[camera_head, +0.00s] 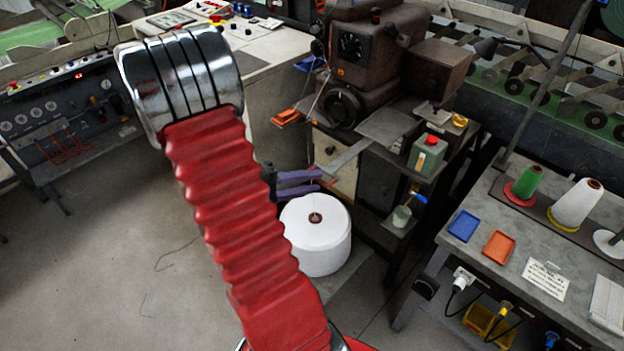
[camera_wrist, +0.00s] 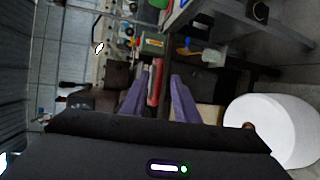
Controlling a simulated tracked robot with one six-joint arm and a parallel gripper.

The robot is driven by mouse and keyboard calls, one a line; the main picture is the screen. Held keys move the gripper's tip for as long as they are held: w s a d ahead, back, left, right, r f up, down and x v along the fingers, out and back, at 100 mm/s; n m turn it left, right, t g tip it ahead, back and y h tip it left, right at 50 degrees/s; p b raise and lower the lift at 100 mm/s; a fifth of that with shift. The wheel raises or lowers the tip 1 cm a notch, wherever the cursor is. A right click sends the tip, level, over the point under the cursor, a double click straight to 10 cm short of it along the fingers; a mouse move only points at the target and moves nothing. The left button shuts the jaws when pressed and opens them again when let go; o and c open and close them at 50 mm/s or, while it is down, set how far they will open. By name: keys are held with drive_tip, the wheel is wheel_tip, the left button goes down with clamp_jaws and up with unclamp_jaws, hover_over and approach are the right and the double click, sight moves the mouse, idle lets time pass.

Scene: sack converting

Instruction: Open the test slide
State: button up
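No label reading "test slide" can be made out. A cream drawer-like front (camera_head: 336,165) sits in the dark bench below the brown machine; a pale panel, probably the same front, shows in the wrist view (camera_wrist: 208,112). My gripper (camera_head: 317,181) has purple fingers pointing at the lower part of this front. In the wrist view my gripper (camera_wrist: 160,82) is open, its fingers apart. A red bar (camera_wrist: 154,88) shows between the fingers, perhaps a handle. Whether a finger touches it I cannot tell. The front looks flush with the bench.
A side table (camera_head: 495,275) with spools and trays stands right. Open floor lies left.

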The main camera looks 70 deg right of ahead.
drive_tip(key=v, duration=1.3)
drive_tip(key=shift+w+a, duration=0.3)
idle(0.6)
